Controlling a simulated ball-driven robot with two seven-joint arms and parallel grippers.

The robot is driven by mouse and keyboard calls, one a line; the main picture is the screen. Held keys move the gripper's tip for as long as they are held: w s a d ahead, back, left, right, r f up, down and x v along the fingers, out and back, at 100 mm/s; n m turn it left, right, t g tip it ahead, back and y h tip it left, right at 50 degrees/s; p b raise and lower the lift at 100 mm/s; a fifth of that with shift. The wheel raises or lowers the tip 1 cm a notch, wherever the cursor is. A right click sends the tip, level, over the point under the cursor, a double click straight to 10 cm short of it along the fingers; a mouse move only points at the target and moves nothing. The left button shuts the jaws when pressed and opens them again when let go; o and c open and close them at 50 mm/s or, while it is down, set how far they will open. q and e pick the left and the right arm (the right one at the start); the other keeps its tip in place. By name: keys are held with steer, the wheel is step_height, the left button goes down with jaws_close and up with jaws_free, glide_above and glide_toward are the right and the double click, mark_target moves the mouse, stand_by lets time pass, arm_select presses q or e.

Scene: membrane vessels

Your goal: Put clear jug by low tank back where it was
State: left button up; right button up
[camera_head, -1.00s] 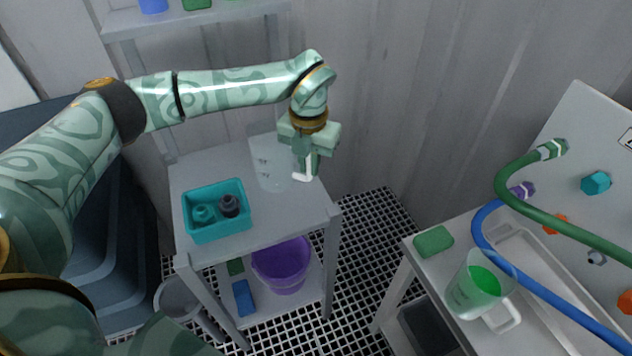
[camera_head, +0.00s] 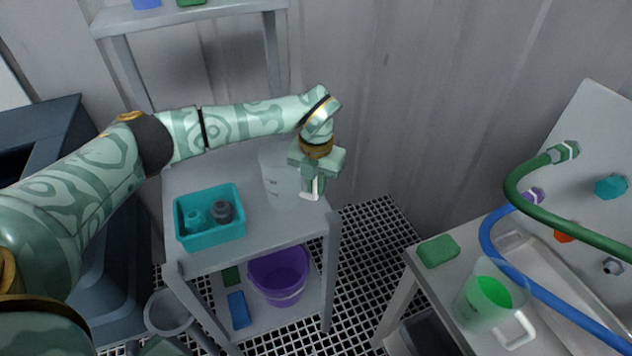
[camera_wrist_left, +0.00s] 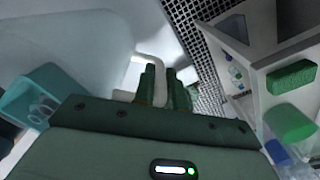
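A clear jug (camera_head: 278,180) with a white handle is at the right back part of the grey cart's top (camera_head: 265,222). It looks upright and empty. My left gripper (camera_head: 314,190) is at the jug's right side, its fingers pointing down and shut on the white handle. In the left wrist view the handle (camera_wrist_left: 158,72) runs between the green fingers (camera_wrist_left: 165,88). I cannot tell whether the jug's base touches the cart top. My right gripper is not in view.
A teal bin (camera_head: 208,232) with small fittings stands left of the jug. A purple bucket (camera_head: 279,275) is on the cart's lower shelf. At right, a bench holds a green sponge (camera_head: 438,250), another jug with green content (camera_head: 487,298) and a tray, under green and blue hoses.

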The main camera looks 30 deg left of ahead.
arm_select(q)
steer(key=o, duration=0.3)
steer(key=shift+o, duration=0.2)
